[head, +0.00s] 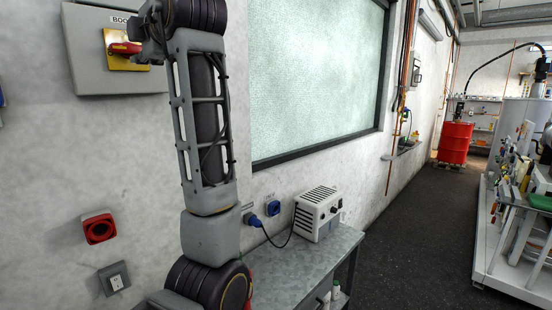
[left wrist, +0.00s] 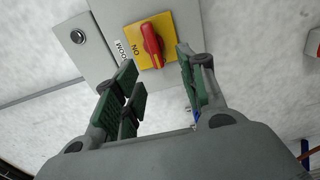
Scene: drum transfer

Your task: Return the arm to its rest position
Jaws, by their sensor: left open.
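My left arm rises through the left half of the head view. Beyond the fingertips is a red rotary handle (left wrist: 151,45) on a yellow plate marked ON. The red handle (head: 124,48) lies roughly horizontal in the head view. I cannot tell whether a fingertip touches it. My right gripper is not in view.
The grey box (head: 85,60) is on the wall beside a large window (head: 315,75). A metal bench (head: 290,270) below carries a white device (head: 318,213) plugged into the wall. A red drum (head: 455,143) stands far right. Dark floor (head: 410,240) lies clear between bench and machinery.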

